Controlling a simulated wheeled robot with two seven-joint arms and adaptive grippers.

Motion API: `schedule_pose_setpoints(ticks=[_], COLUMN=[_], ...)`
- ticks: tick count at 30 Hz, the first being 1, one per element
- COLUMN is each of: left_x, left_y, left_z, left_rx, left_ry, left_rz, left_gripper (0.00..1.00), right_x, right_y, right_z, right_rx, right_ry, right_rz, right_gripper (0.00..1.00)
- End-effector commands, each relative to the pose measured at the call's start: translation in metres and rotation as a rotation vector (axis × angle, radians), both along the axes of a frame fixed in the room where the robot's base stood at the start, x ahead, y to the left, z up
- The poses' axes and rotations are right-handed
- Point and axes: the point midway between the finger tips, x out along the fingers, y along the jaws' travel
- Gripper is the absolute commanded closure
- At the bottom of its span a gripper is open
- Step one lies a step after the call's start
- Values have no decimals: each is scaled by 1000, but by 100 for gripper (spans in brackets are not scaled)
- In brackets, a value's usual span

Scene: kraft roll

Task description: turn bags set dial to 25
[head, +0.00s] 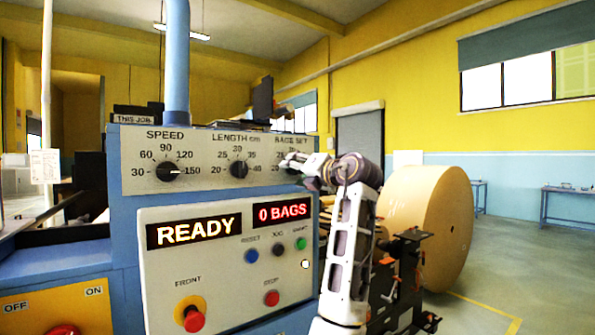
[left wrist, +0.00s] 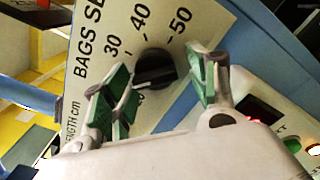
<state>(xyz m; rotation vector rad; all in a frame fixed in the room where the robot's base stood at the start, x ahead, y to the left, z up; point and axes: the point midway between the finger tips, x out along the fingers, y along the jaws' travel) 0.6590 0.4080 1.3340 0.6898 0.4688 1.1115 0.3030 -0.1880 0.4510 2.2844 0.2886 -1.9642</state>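The bags set dial is a black round knob (left wrist: 153,70) on the pale panel in the left wrist view, with the numbers 30, 40 and 50 showing around it. In the head view, the left gripper (head: 293,163) covers most of the dial, below the BAGS SET label. My right gripper is not in view.
The speed dial (head: 168,171) and length dial (head: 238,169) sit left on the same panel. Below are a READY display (head: 194,231), a 0 BAGS display (head: 282,212), small buttons and a red front knob (head: 193,320). A large kraft roll (head: 432,222) stands at right.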

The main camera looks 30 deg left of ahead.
Motion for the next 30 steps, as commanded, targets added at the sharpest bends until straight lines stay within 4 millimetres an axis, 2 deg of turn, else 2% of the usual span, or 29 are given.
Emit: schedule_pose_setpoints(ticks=[11, 16, 20, 30], left_x=[-1, -4, -9, -27], left_y=[-1, -10, -21, -67], left_z=[3, 3, 3, 2], left_rx=[3, 4, 3, 2], left_ry=[-5, -5, -5, -3], left_rz=[-1, -1, -2, -2], left_gripper=[38, 38, 38, 38], right_x=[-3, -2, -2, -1], right_y=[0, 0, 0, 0], right_z=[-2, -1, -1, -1], right_rx=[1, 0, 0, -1], right_ry=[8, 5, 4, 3], right_rz=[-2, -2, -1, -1], right_gripper=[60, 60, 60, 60])
